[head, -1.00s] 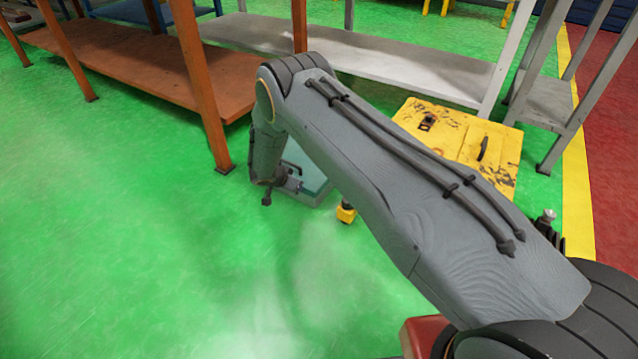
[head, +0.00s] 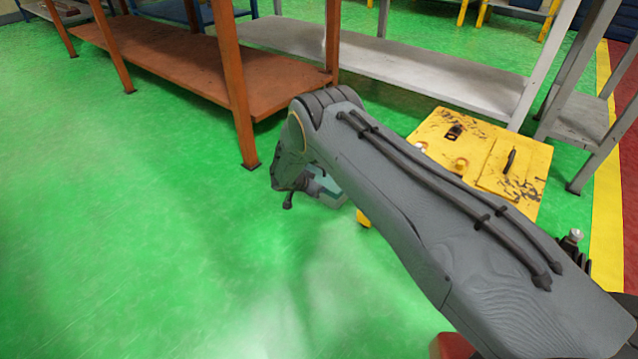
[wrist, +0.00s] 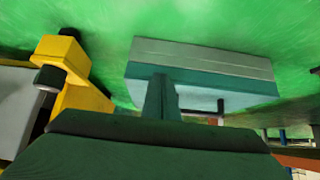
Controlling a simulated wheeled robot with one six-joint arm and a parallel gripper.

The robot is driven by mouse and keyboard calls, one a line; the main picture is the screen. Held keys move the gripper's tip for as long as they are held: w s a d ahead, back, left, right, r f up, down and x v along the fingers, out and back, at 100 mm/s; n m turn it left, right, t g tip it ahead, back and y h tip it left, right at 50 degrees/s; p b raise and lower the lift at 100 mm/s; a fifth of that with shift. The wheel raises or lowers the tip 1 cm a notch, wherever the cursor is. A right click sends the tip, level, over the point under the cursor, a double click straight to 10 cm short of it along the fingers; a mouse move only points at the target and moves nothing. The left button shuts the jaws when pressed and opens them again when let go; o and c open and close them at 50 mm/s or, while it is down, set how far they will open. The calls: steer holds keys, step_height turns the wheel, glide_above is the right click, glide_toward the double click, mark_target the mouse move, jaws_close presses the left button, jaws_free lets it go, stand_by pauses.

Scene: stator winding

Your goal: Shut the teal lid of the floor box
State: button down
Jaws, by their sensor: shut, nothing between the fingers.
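The floor box (wrist: 200,55) has grey sides and a teal lid (wrist: 195,82), and stands on the green floor in the wrist view. A dark handle-like bar (wrist: 213,108) sticks out by the teal part. In the head view the teal lid (head: 328,184) shows only partly beside my arm, which hides the rest. I cannot tell how far the lid stands open. My gripper (wrist: 162,90) is shut and empty, with its fingers in front of the box in the picture. I cannot tell whether they touch it. In the head view the fingertips are not clear.
A yellow cabinet (head: 485,160) stands right of my arm. A yellow part with a dark knob (wrist: 75,75) is left of my gripper in the wrist view. An orange shelf (head: 185,60) and a grey shelf (head: 400,60) stand behind. Green floor is clear at left.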

step_height(320, 180, up, 4)
steer(key=p, duration=0.5)
steer(key=s+a+f+p, duration=0.2)
steer(key=s+a+f, duration=0.1)
steer(key=s+a, duration=0.2)
steer(key=s, duration=0.2)
steer(key=shift+s+f+p, duration=0.15)
steer(key=shift+s+p, duration=0.2)
steer(key=shift+s, duration=0.05)
